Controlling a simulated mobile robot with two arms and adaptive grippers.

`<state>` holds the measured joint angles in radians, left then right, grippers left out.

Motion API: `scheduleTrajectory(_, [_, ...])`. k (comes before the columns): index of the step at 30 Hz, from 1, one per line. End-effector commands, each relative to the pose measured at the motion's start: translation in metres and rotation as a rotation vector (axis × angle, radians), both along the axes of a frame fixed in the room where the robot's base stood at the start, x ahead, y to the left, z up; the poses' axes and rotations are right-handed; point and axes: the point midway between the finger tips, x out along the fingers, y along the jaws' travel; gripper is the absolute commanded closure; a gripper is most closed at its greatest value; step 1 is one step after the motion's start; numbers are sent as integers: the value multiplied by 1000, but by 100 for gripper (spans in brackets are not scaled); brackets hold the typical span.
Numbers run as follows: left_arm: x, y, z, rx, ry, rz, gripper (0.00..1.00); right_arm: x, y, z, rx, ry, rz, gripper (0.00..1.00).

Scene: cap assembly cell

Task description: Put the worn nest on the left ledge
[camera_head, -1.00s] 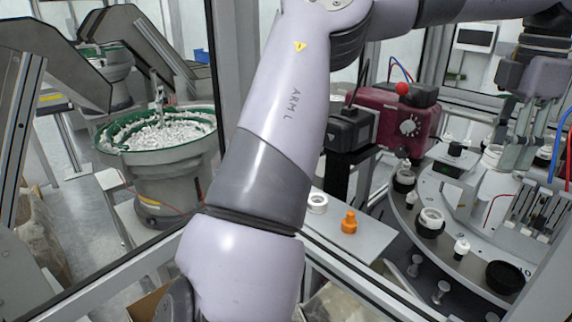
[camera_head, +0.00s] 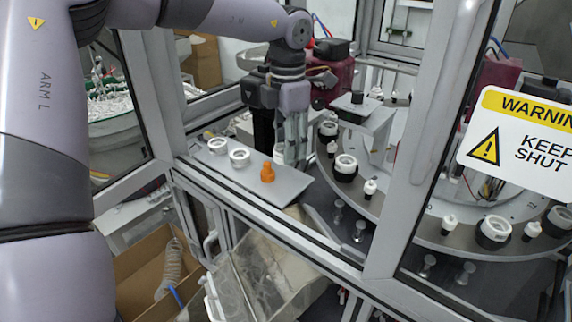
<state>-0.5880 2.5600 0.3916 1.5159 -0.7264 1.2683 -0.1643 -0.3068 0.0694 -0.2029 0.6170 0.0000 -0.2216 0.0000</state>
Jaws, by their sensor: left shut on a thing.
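My left gripper (camera_head: 292,158) points down over the right end of the grey left ledge (camera_head: 288,188). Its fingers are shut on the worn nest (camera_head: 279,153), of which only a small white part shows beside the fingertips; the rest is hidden. I cannot tell whether it touches the ledge. Two white rings (camera_head: 217,145) (camera_head: 239,158) stand on the ledge to the left, and an orange knobbed piece (camera_head: 267,173) stands in front of the gripper. My right gripper is not in view.
A frame post (camera_head: 425,140) stands right of the ledge, with a warning sign (camera_head: 520,135) beyond. The curved dial (camera_head: 395,225) carries white rings on dark bases and small white pieces. The ledge's front right part is bare. An open cardboard box (camera_head: 150,265) lies below.

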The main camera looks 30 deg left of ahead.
Motion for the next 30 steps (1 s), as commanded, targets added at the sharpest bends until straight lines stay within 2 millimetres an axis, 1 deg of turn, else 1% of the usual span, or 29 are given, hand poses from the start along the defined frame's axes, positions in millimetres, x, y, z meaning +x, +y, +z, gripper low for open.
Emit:
scheduleTrajectory(1, [-1, 0, -7, 0, 4, -1, 87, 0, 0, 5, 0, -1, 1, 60])
scheduleTrajectory(3, [-1, 0, -17, 0, 2, 0, 87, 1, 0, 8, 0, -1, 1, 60])
scheduleTrajectory(8, [0, 0, -30, 1, 2, 1, 87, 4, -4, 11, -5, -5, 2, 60])
scheduleTrajectory(15, [-1, 0, -63, 0, 2, 0, 87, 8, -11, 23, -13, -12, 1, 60])
scheduleTrajectory(18, [0, 0, -68, 0, -1, 0, 87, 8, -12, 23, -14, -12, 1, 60])
scheduleTrajectory(24, [0, 0, -69, 0, -1, 0, 87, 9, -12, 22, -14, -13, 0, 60])
scheduleTrajectory(30, [0, 0, -73, 0, -1, 0, 87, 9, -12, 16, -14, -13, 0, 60])
